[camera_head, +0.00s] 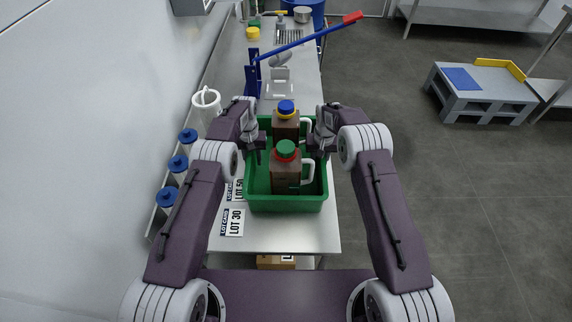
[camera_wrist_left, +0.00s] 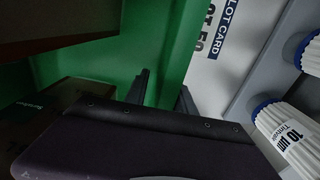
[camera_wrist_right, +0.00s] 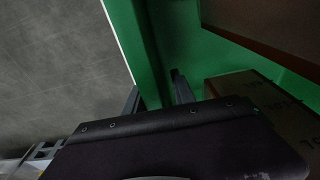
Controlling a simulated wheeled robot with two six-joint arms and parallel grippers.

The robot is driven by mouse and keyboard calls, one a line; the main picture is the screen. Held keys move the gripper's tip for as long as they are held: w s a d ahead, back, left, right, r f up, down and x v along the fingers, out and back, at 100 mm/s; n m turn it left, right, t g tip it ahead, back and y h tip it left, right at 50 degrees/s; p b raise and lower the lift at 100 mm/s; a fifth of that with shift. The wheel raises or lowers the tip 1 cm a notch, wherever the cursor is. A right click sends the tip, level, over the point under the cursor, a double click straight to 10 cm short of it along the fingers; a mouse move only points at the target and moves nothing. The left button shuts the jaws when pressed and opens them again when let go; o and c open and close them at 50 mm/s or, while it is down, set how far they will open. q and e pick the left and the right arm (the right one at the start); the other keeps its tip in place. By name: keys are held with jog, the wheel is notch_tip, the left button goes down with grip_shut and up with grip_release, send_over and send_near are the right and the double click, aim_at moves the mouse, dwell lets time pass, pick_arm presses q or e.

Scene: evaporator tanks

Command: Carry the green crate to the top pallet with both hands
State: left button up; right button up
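The green crate (camera_head: 287,203) is on the steel table, or just over it; I cannot tell which. It holds a brown jug with a green cap (camera_head: 286,172) and one with a blue cap (camera_head: 286,125). My left gripper (camera_head: 254,150) is at the crate's left wall, its fingers either side of the green wall (camera_wrist_left: 165,70). My right gripper (camera_head: 321,150) is at the right wall, its fingers either side of the green rim (camera_wrist_right: 150,70). Whether the fingers press on the walls is unclear. A grey pallet stack (camera_head: 478,102) with a blue patch and yellow edging stands at the right.
The steel table (camera_head: 285,239) bears lot cards (camera_head: 232,222) and a blue press with a red-ended lever (camera_head: 300,43) beyond the crate. Blue-capped filters (camera_head: 178,165) and a white jug (camera_head: 206,100) line the left wall. Open floor (camera_head: 450,200) lies right; a steel rack (camera_head: 470,17) is behind.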

pick_arm(q)
grip_shut()
pick_arm(e)
grip_shut()
dwell(1.2)
